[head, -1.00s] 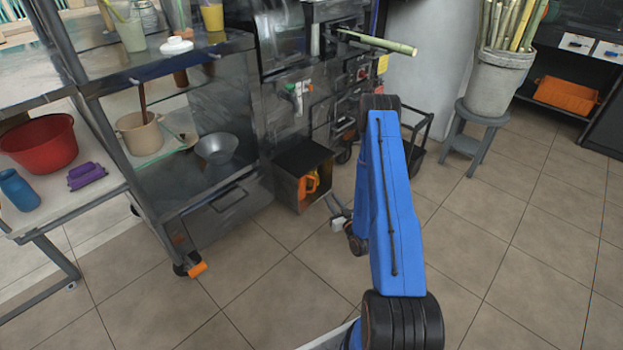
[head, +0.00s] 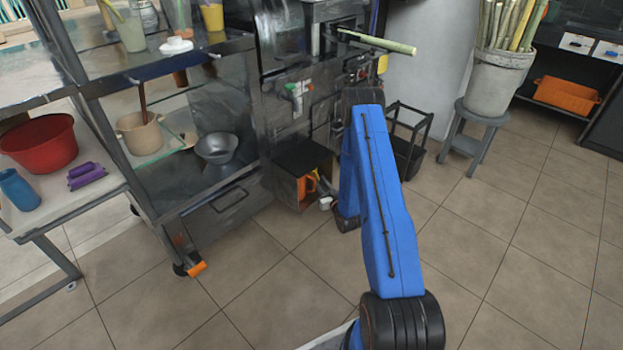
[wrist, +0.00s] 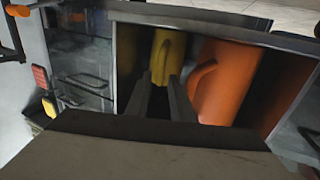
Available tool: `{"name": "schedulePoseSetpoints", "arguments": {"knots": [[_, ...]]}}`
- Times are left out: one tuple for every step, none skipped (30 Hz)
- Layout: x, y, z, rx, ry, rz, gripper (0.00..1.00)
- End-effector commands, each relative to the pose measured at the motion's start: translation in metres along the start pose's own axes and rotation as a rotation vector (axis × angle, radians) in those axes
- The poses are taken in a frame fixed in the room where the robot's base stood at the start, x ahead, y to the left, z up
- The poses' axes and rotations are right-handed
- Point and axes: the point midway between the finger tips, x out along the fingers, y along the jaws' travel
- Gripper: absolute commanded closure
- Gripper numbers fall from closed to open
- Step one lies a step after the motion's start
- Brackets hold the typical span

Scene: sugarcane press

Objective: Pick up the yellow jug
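The yellow jug (wrist: 168,48) stands inside a metal compartment in the wrist view, with its handle side toward me. My gripper (wrist: 160,80) is open, with its two dark fingers pointing at the jug and a gap between them. The fingertips overlap the jug's lower part in the picture, one to each side of the handle. I cannot tell whether they touch it.
An orange jug (wrist: 232,72) stands close to the right of the yellow one; it also shows in the head view (head: 307,186). The compartment's top edge (wrist: 215,25) runs above both jugs. A black wire stand (head: 408,140) is right of my arm.

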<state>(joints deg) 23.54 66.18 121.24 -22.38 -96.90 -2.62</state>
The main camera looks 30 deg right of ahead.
Motion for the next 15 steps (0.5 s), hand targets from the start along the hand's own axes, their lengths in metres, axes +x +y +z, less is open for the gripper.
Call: {"name": "schedulePoseSetpoints", "arguments": {"knots": [[0.0062,-0.0006,0.0,-0.001,0.001,-0.001,0.79],[0.0085,-0.0007,0.0,-0.001,0.001,-0.001,0.79],[0.0103,-0.0008,0.0001,0.0,0.0,-0.001,0.79],[0.0111,-0.0009,0.0001,0.0,0.0,-0.001,0.79],[0.0114,-0.0008,0.0002,0.001,0.0,-0.001,0.79],[0.0114,-0.0007,0.0003,0.001,0.0,-0.001,0.79],[0.0112,-0.0007,0.0003,0.001,-0.001,-0.001,0.79],[0.0112,-0.0007,0.0003,0.001,0.0,-0.001,0.79],[0.0111,-0.0007,0.0003,0.001,0.0,-0.001,0.79],[0.0111,-0.0006,0.0003,0.001,-0.001,-0.001,0.83],[0.0111,-0.0006,0.0003,0.001,-0.001,-0.001,0.91],[0.0111,-0.0006,0.0003,0.001,-0.001,-0.001,1.0],[0.011,-0.0006,0.0003,0.001,-0.001,-0.001,1.0],[0.011,-0.0006,0.0004,0.001,-0.001,-0.001,1.0],[0.011,-0.0006,0.0003,0.001,-0.001,-0.001,1.0]]}}
